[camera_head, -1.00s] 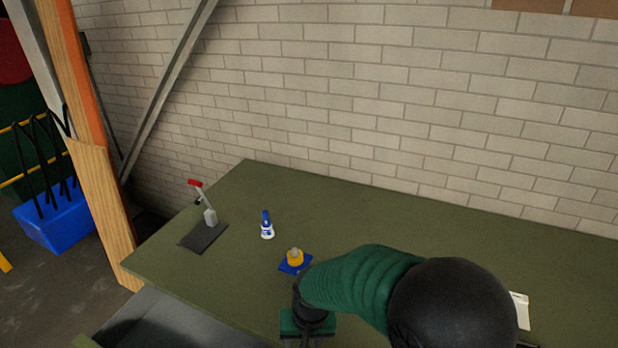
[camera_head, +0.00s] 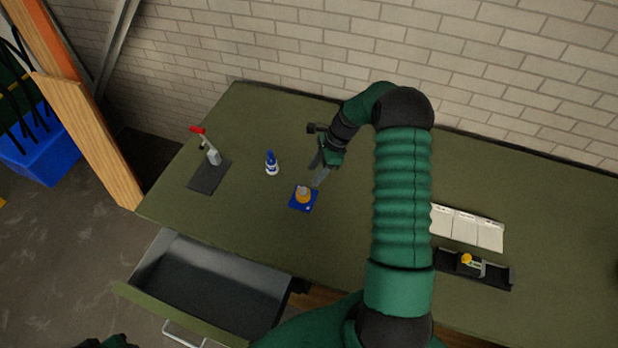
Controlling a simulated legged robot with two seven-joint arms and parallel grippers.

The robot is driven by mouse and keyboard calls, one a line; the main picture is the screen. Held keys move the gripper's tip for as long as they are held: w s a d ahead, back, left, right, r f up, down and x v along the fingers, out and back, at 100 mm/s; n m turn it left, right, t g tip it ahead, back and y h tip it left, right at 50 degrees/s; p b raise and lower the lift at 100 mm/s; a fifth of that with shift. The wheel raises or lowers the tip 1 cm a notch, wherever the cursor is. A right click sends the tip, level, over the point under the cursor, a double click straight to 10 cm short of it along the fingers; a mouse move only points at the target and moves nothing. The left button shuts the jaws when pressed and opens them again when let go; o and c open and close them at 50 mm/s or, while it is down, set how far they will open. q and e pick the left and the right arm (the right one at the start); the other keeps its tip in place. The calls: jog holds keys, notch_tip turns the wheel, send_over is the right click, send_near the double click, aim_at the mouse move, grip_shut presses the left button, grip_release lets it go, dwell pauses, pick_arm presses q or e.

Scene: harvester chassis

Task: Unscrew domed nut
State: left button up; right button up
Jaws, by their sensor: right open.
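The domed nut (camera_head: 304,189) shows as a small greyish cap on top of a yellow-orange round body (camera_head: 303,198). That body sits on a blue square plate (camera_head: 297,206) near the middle of the green table. My right gripper (camera_head: 317,173) is open just behind and slightly right of the nut, with its fingers reaching down toward it. It appears apart from the nut, with nothing seen between its fingers. My left gripper does not show; only a dark green piece at the bottom left edge may be my left arm.
A blue-and-white bottle (camera_head: 272,164) stands left of the nut. A red-handled lever device (camera_head: 213,157) stands on a dark plate farther left. White trays (camera_head: 467,227) and a black holder (camera_head: 474,269) lie to the right. An open drawer (camera_head: 205,285) juts out below the table's front.

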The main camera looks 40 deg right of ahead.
aim_at(301, 191)
jog(key=a+f, duration=0.1)
jog(key=a+f+p, duration=0.1)
jog(key=a+f, duration=0.1)
jog(key=w+a+f, duration=0.1)
jog(key=a, duration=0.1)
jog(key=shift+f, duration=0.15)
jog(key=shift+s+a+f, duration=0.1)
jog(key=shift+f, duration=0.1)
jog(key=shift+d+f, duration=0.2)
jog(key=shift+w+d+f, duration=0.2)
jog(key=shift+d+f, duration=0.15)
jog(key=shift+d, duration=0.5)
jog(key=shift+c, duration=2.4)
jog(key=shift+s+a+r, duration=0.15)
jog(key=shift+a+r, duration=0.05)
jog(key=shift+a, duration=0.2)
jog(key=c, duration=0.5)
jog(key=shift+a, duration=0.15)
grip_shut()
jog(key=o, duration=0.7)
grip_release()
jog(key=shift+w, duration=0.2)
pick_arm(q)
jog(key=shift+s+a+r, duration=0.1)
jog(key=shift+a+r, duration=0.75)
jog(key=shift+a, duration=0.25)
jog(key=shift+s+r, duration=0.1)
pick_arm(e)
jog(key=shift+s+a, duration=0.1)
